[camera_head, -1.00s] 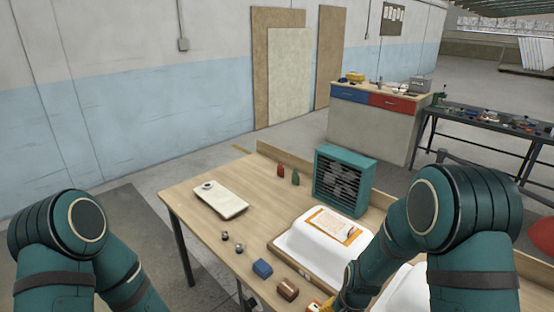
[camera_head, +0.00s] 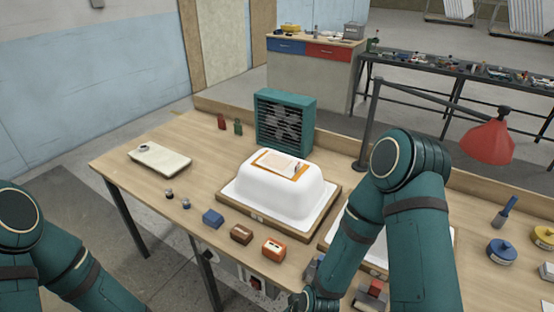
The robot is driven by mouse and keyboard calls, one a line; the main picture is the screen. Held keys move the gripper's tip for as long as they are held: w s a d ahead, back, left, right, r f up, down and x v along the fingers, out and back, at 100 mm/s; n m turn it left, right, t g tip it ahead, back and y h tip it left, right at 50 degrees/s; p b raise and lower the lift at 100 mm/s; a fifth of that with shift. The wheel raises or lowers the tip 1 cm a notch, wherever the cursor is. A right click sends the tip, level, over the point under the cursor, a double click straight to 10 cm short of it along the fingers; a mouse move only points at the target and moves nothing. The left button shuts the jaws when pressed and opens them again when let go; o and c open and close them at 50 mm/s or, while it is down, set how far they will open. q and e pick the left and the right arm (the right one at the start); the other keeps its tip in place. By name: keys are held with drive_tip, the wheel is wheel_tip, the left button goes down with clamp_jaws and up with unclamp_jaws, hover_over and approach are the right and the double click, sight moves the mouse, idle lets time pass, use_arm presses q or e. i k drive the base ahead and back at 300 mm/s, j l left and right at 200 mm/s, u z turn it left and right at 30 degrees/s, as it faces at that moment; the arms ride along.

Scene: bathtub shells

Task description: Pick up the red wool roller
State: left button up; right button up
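I cannot make out a red wool roller for certain in the head view. A small red and grey block-like item (camera_head: 373,291) lies near the table's front edge, just right of my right forearm and partly cut off by it. My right arm reaches down over the front edge, and its gripper is below the picture. My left arm shows at the lower left; its gripper is also out of the picture.
A white tub shell (camera_head: 268,207) with an orange clipboard stands mid-table; my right arm partly hides a second shell (camera_head: 440,240). A teal fan (camera_head: 285,122), red lamp (camera_head: 488,145), blue-handled brush (camera_head: 504,212), tins (camera_head: 501,252) and small blocks (camera_head: 273,249) stand around.

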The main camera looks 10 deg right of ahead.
sight(370, 299)
drive_tip(key=k+z, duration=0.3)
drive_tip(key=k+l+z, duration=0.1)
drive_tip(key=z, duration=0.25)
drive_tip(key=i+l+z, duration=0.35)
drive_tip(key=k+j, duration=0.05)
drive_tip(key=j, duration=0.05)
